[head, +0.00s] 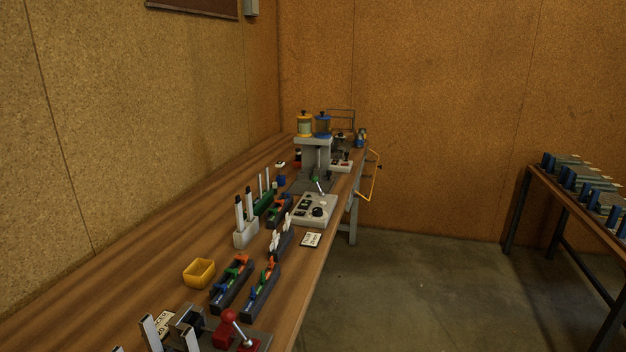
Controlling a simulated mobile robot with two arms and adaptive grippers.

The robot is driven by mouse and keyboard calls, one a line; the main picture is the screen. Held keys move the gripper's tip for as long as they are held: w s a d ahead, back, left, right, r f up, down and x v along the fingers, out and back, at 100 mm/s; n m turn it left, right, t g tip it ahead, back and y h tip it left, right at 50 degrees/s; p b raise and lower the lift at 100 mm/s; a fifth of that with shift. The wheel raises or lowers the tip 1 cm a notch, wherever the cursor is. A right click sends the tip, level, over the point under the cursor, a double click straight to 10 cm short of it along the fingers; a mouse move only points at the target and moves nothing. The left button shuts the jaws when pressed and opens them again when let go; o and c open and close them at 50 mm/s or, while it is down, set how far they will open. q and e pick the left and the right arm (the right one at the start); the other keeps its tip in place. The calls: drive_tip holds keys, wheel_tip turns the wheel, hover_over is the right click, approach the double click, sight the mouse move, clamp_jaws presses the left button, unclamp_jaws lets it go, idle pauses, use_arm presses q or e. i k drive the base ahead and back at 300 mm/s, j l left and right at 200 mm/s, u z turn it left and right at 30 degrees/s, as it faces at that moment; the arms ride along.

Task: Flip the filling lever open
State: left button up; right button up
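No part is clearly marked as the filling lever. A filling station with a yellow-capped tank (304,125) and a blue-banded tank (323,125) stands on a grey stand far along the bench. In front of it, a thin lever with a green knob (314,179) leans above a pale control box (315,209) with a black knob. A second lever with a red ball (228,316) stands tilted on a red and grey fixture (235,335) at the near end. Whether either lever is open is unclear. Neither gripper is in view.
The wooden bench (150,270) runs along the left wall and holds several dark trays with coloured parts. A yellow bin (199,273) sits near its middle. A yellow tubular frame (373,178) sticks out beyond the right edge. Floor (430,290) is clear towards another table (595,210).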

sight(314, 179)
drive_tip(key=i+l, duration=0.1)
drive_tip(key=l, duration=0.2)
drive_tip(key=i+l+u, duration=0.1)
drive_tip(key=l, duration=0.2)
drive_tip(key=i+l, duration=0.15)
drive_tip(key=l, duration=0.2)
drive_tip(key=i+l+u, duration=0.1)
drive_tip(key=l, duration=0.25)
drive_tip(key=i+l+u, duration=0.1)
drive_tip(key=i+l, duration=0.25)
drive_tip(key=i+l+u, duration=0.15)
drive_tip(key=l, duration=0.2)
drive_tip(key=i+l+u, duration=0.1)
drive_tip(key=l, duration=0.25)
drive_tip(key=i+l+u, duration=0.1)
drive_tip(key=i+l, duration=0.15)
drive_tip(key=l, duration=0.15)
drive_tip(key=i+l+u, duration=0.1)
drive_tip(key=l, duration=0.3)
drive_tip(key=i, duration=0.05)
